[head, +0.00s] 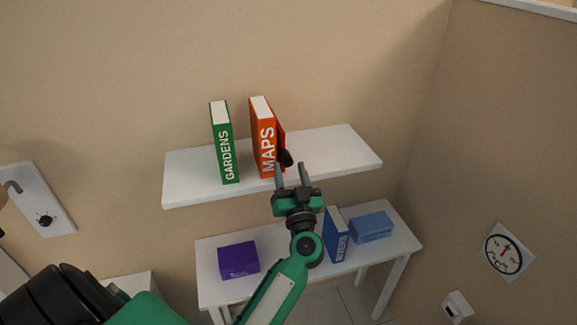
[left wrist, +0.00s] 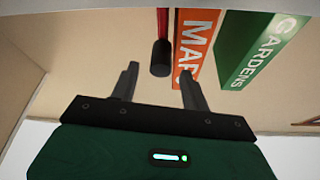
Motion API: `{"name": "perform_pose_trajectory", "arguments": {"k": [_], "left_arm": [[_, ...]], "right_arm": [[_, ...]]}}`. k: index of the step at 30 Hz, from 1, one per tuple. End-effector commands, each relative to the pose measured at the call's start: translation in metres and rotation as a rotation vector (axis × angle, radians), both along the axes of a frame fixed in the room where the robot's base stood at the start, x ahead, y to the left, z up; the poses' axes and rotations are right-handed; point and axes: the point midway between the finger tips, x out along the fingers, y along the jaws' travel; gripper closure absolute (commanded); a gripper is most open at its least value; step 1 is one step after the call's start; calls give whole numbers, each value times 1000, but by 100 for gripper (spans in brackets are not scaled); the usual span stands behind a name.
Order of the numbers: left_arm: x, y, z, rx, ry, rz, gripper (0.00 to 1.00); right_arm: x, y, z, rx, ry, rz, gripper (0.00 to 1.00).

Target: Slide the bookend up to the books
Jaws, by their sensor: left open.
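The bookend is a thin red plate (head: 281,140) with a black knob (head: 287,158), standing on the white wall shelf (head: 335,150) just right of the orange MAPS book (head: 261,130). Whether it touches that book is hard to tell. The green GARDENS book (head: 223,145) stands further left, with a gap between the two books. My left gripper (head: 290,170) is open and empty at the shelf's front edge, pointing at the knob. In the left wrist view the knob (left wrist: 161,58) lies between and beyond the open fingertips (left wrist: 159,74). My right gripper is not in view.
The shelf is bare right of the bookend and left of GARDENS. A wall meets the corner at the right.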

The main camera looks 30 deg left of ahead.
Motion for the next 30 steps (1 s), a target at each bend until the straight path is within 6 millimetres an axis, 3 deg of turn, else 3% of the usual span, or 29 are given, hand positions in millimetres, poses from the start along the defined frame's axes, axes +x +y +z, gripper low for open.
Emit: {"name": "perform_pose_trajectory", "arguments": {"k": [3,13,30], "left_arm": [[-19,-19,-17,-4,3,-1,53],[-61,-61,-38,-1,2,-1,53],[-70,-70,-41,1,1,-1,53]], "right_arm": [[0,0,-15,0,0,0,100],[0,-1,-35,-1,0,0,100],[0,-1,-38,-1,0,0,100]]}}
